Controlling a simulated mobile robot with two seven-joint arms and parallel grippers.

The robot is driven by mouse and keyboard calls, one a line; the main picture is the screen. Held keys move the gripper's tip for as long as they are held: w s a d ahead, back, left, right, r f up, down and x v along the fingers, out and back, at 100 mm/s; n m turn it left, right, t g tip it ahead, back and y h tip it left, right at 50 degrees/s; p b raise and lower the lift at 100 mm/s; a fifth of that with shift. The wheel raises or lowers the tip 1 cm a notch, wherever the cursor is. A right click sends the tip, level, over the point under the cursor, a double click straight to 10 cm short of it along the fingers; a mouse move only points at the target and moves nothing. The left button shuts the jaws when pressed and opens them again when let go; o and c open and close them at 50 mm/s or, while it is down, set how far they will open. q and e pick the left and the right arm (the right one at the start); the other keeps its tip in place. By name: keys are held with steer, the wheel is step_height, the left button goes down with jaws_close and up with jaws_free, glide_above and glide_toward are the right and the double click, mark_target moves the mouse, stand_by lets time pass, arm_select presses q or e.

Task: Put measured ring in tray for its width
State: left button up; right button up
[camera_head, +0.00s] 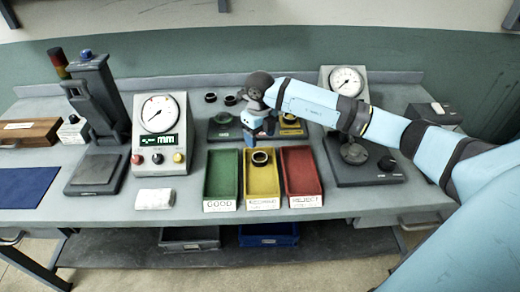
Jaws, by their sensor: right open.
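A dark ring (260,158) lies in the far part of the yellow tray (262,185), which has a white label at its front. The green tray (221,180) labelled GOOD is to its left and the red tray (301,178) labelled REJECT is to its right; both look empty. My right gripper (258,133) reaches in from the right and is open just above and behind the ring, apart from it. My left gripper is not in view.
A digital gauge box (160,130) marked mm and a stand (95,100) are at the left. Two dark rings (211,97) sit at the back. A dial gauge (347,82) stands behind my right arm.

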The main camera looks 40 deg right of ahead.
step_height(320, 180, up, 3)
steer(key=shift+r, duration=0.2)
stand_by(0.5)
